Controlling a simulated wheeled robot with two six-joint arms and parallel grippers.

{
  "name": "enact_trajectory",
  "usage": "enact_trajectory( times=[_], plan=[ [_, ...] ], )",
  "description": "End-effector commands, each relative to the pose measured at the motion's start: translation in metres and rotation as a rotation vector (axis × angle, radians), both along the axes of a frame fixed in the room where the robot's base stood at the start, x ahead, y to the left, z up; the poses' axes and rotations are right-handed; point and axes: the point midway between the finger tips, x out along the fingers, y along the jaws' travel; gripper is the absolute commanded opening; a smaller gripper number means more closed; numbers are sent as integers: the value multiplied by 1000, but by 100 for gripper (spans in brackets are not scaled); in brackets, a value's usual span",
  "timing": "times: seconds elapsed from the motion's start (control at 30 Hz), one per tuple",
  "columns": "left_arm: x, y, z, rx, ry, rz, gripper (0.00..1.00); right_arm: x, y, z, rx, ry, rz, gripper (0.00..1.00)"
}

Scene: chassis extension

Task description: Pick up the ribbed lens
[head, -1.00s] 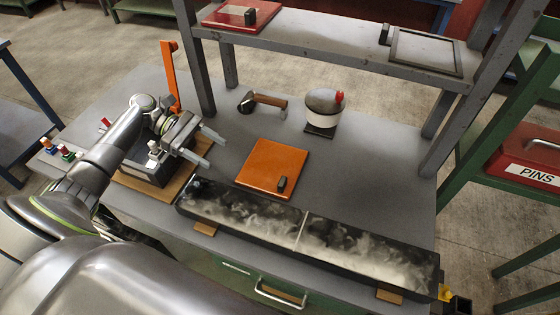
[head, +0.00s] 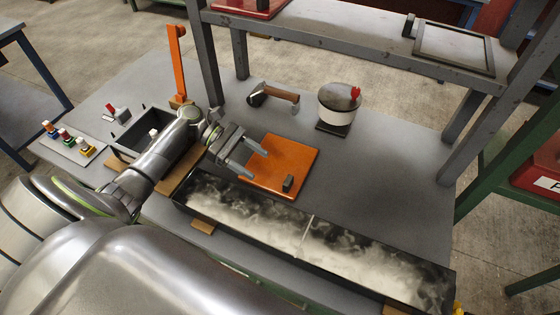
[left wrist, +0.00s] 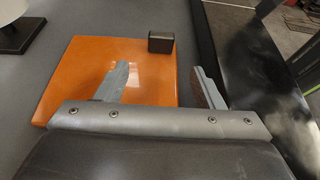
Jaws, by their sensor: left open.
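I see no clear ribs on any object, so I cannot tell for sure which one is the ribbed lens. A glossy orange square panel (head: 292,150) lies flat on the grey table. A small dark block (head: 288,184) sits at its near edge. My left gripper (head: 256,163) is open and empty over the panel's left side. In the left wrist view the open fingers (left wrist: 160,68) reach over the orange panel (left wrist: 80,72), with the dark block (left wrist: 160,42) ahead of them. I cannot tell whether the fingers touch the panel. My right gripper is not in view.
A long dark tray (head: 303,247) with cloudy white contents runs along the front. A shelf (head: 370,42) overhangs the back. The table right of the panel is clear.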

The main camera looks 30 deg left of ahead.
Motion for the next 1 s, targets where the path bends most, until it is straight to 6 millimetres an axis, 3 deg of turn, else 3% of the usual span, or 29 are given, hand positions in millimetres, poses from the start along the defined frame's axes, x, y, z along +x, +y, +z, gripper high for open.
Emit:
enact_trajectory(
  times=[0.1,0.37,0.7,1.0],
  plan=[
    [1,-21,-6,-3,0,-1,62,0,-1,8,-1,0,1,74],
    [2,-39,-15,-1,0,0,62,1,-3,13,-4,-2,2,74],
    [2,-81,-28,-2,0,0,62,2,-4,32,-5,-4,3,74],
    [3,-85,-32,1,-1,0,62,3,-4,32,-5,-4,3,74]
  ],
)
